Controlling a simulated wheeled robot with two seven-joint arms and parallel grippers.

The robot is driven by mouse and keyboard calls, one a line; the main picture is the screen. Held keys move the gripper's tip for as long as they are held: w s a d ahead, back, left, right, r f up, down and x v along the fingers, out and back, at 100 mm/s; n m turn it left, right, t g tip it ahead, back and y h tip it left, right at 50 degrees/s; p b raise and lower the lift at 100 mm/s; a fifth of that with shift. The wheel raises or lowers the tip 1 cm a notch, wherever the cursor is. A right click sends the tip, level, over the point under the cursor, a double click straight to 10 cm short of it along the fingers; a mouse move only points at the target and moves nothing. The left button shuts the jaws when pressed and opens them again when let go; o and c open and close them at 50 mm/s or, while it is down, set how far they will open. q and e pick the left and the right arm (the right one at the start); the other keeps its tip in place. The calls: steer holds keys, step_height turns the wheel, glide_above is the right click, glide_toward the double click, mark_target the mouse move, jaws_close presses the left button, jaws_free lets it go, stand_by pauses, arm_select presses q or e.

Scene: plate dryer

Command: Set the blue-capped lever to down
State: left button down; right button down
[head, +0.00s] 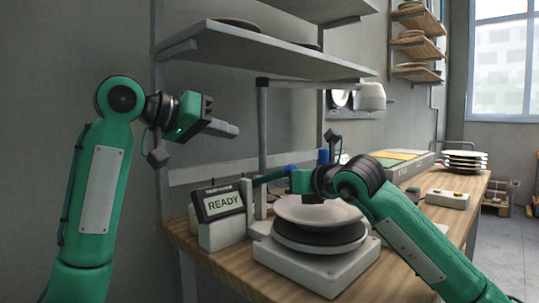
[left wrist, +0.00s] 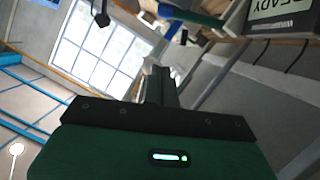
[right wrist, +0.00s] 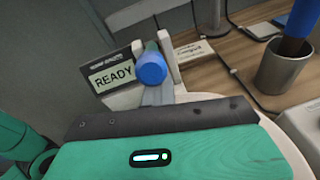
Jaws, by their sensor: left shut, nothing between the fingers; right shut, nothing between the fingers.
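The blue-capped lever (head: 271,176) is a green bar beside the READY display; it lies near horizontal, tilted slightly up toward its blue cap (head: 289,169). In the right wrist view the blue cap (right wrist: 151,68) faces the camera, just beyond the fingertips. My right gripper (head: 287,184) is shut and empty close to the cap, partly hidden by its own wrist; I cannot tell whether it touches. My left gripper (head: 236,131) is shut and empty, raised high at the left, away from the lever. The left wrist view shows its fingers (left wrist: 164,86) closed together.
The READY display (head: 222,202) stands left of the lever. Plates (head: 318,212) rest on a white base in front, below my right forearm. A cup (right wrist: 283,68) with a blue item stands behind. A shelf (head: 265,50) hangs above; stacked plates (head: 464,160) stand right.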

arm_select(q)
steer(key=s+f+x, duration=0.1)
steer(key=f+x, duration=0.1)
steer(key=x, duration=1)
steer(key=shift+d+f, duration=0.35)
steer(key=shift+d, duration=0.1)
steer(key=shift+s, duration=0.1)
